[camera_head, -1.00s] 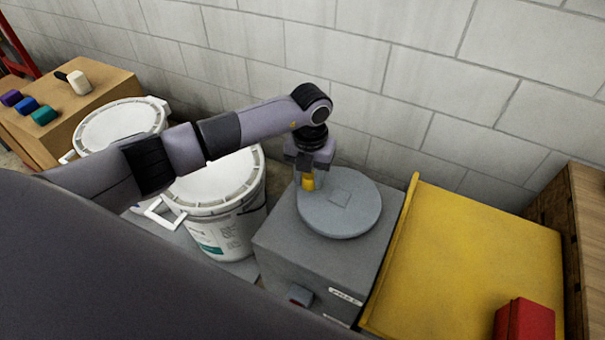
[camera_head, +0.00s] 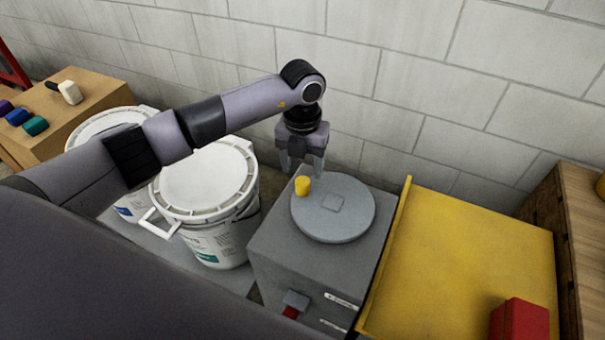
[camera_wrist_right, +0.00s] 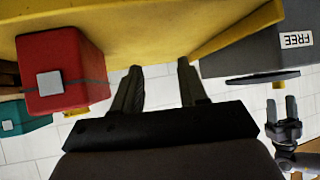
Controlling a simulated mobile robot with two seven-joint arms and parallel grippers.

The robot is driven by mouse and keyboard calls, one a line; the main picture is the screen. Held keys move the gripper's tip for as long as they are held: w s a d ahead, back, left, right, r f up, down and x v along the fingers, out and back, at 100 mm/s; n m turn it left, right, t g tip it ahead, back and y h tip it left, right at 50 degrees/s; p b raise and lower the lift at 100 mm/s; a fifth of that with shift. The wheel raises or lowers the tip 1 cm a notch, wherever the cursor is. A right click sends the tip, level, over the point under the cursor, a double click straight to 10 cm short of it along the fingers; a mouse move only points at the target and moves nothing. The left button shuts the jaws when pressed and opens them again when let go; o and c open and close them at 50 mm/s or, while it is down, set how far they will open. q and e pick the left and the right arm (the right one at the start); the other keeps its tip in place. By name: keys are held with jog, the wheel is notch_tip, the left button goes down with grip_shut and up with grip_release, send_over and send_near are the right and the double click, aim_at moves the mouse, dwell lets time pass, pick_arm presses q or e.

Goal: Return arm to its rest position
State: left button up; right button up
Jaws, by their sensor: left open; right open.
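My left gripper (camera_head: 302,169) is open and empty, pointing down just above a short yellow peg (camera_head: 302,186). The peg stands near the left edge of a round grey disc (camera_head: 350,215) on top of a grey box (camera_head: 275,240). A small gap shows between fingertips and peg. My right gripper (camera_wrist_right: 160,68) is open in the right wrist view, with nothing between its fingers. That view also shows my left gripper (camera_wrist_right: 284,108), the peg (camera_wrist_right: 286,87) and the grey box (camera_wrist_right: 265,45) with a "FREE" label. The right gripper is out of the head view.
A white lidded bucket (camera_head: 205,180) stands close left of the box under my left arm, with another behind. A yellow surface (camera_head: 470,260) with a red box (camera_head: 520,320) lies right. A block wall (camera_head: 420,70) closes the back. A cardboard-coloured box (camera_head: 75,105) holds coloured blocks.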

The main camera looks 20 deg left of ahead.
pick_arm(q)
jog(key=shift+r, duration=0.7)
